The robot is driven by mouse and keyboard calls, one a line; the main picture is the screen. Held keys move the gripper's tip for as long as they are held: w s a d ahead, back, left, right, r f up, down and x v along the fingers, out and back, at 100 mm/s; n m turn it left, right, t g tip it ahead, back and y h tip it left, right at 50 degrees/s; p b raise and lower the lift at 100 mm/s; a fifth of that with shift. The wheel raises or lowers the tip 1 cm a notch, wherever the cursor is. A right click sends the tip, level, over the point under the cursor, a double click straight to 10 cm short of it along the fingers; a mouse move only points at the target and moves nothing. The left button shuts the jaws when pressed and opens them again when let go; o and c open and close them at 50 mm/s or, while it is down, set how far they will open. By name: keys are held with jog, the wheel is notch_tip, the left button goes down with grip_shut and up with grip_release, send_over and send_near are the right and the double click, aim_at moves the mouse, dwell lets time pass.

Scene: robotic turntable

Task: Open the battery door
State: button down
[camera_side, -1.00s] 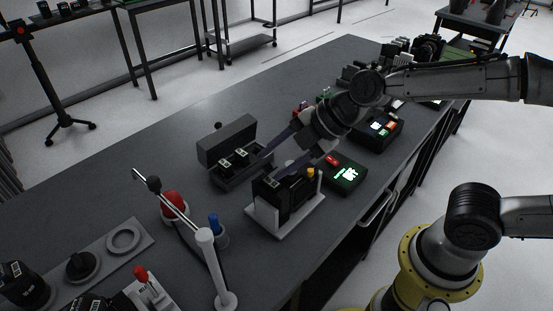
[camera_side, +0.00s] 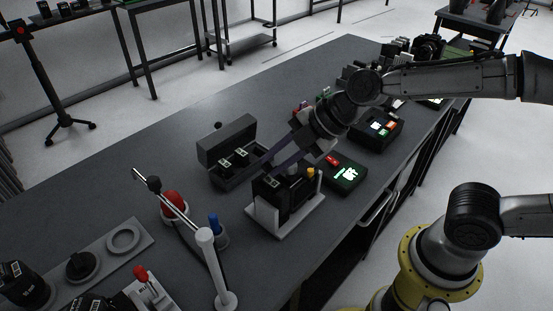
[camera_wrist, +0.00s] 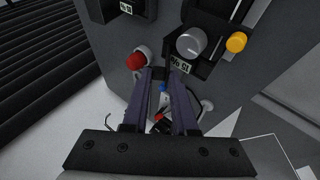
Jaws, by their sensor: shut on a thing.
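The black device (camera_side: 290,203) stands upright in a white holder (camera_side: 257,222) near the table's front edge. In the wrist view its top shows a silver knob (camera_wrist: 190,42), a yellow button (camera_wrist: 237,42) and a small white label (camera_wrist: 181,66). My gripper (camera_side: 280,164) is over the device's left end. Its two long purple fingers are drawn together with a narrow gap, shut at the label end of the device top, which I take to be the battery door. The fingers (camera_wrist: 163,72) partly cover that spot, so the contact itself is hidden.
An open dark box (camera_side: 228,142) with battery-like blocks stands just behind and left. A white post (camera_side: 210,262) with a slanted rod, a red dome and a blue knob stand at the left front.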

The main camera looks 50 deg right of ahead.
jog(key=shift+w+r, duration=0.1)
jog(key=shift+w, duration=0.05)
jog(key=w+g, duration=0.1)
jog(key=g, duration=0.1)
jog(key=w+g, duration=0.1)
jog(key=g, duration=0.1)
jog(key=shift+w+r+m, duration=0.35)
jog(key=shift+m, duration=0.05)
jog(key=shift+w+f+m+g, duration=0.1)
jog(key=shift+w+m+g, duration=0.15)
jog(key=shift+w+g, duration=0.6)
jog(key=shift+w+f+m+g, duration=0.1)
jog(key=shift+w+m+g, duration=0.25)
jog(key=shift+g, duration=0.9)
jog(key=shift+w, duration=0.15)
jog(key=c, duration=0.8)
grip_release()
jog(key=shift+o, duration=0.2)
jog(key=v, duration=1.3)
jog(key=shift+w+r, duration=0.15)
jog(key=shift+r, duration=0.25)
